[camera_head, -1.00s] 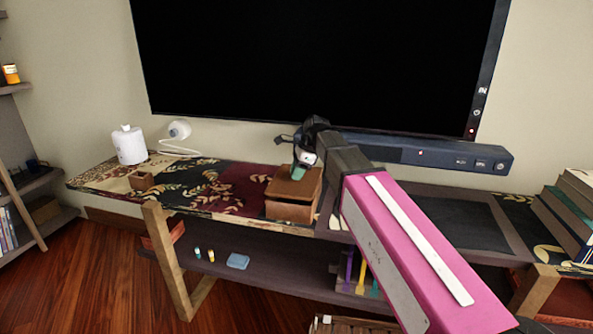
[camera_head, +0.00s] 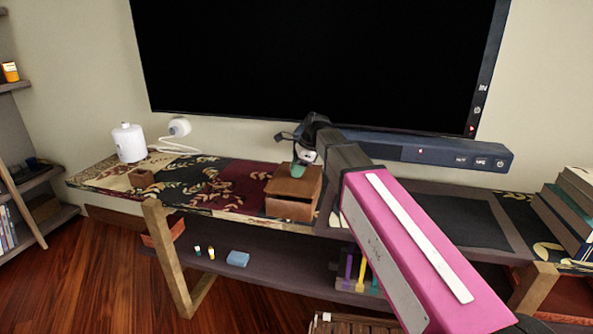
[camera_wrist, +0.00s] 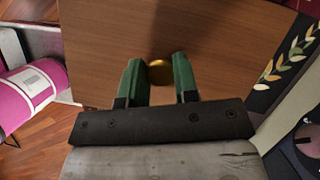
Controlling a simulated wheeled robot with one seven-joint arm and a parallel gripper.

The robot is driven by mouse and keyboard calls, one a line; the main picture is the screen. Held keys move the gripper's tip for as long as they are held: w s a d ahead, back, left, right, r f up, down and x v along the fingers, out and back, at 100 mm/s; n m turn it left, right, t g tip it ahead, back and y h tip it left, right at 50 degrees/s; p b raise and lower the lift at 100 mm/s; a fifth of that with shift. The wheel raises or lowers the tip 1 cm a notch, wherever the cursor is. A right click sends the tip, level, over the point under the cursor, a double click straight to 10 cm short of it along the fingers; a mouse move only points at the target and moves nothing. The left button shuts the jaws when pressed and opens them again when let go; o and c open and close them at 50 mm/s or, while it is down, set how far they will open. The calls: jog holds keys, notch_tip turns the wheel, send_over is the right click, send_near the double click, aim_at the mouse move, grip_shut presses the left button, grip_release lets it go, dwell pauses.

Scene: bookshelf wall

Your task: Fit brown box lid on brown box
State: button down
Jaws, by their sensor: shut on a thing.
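The brown box (camera_head: 290,209) stands on the patterned runner of the low shelf unit, below the TV. The brown box lid (camera_head: 291,185) is on top of it; in the head view its front edge overlaps the box and a dark line shows beneath it, so I cannot tell whether it is fully seated. My gripper (camera_head: 298,170) points down onto the lid. In the wrist view the green fingers of my gripper (camera_wrist: 159,68) are shut on a round golden knob (camera_wrist: 159,73) in the middle of the wide brown lid (camera_wrist: 215,40).
A white canister (camera_head: 129,144) and a white round device (camera_head: 180,127) with a cable stand at the left. A black soundbar (camera_head: 430,149) is behind my arm.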

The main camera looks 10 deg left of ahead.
jog(key=shift+f, duration=1.1)
jog(key=c, duration=0.8)
grip_release()
jog(key=shift+r, duration=0.1)
jog(key=v, duration=1)
jog(key=shift+d+r, duration=0.15)
jog(key=shift+r, duration=0.2)
